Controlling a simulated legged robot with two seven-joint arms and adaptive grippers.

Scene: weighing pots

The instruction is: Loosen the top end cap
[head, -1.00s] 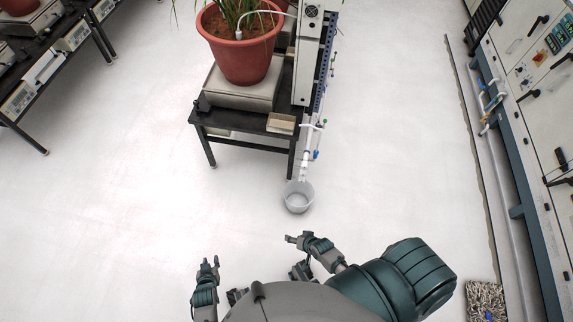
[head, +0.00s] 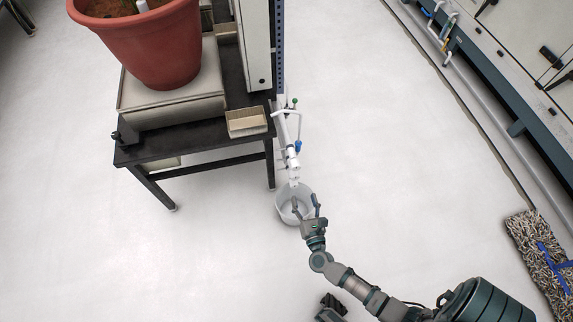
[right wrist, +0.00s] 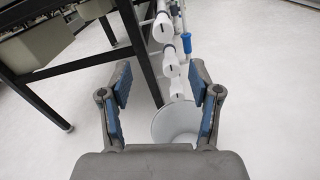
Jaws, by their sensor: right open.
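White pipes with capped ends stick out one above another beside the bench. In the right wrist view the top end cap (right wrist: 162,28) is the highest, a white round end with a dark slot. A middle cap (right wrist: 170,66) and a lower cap (right wrist: 177,89) show under it. In the head view the caps (head: 292,152) are small and overlap in a line. My right gripper (head: 306,200) is open and empty, in front of the pipes; in the right wrist view its fingers (right wrist: 160,82) are spread with the lower caps seen between them.
A white bucket (head: 281,212) stands on the floor below the pipes, partly behind my right gripper. The black bench (head: 190,142) is left of the pipes, bearing a scale (head: 170,103) and a red pot (head: 150,50).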

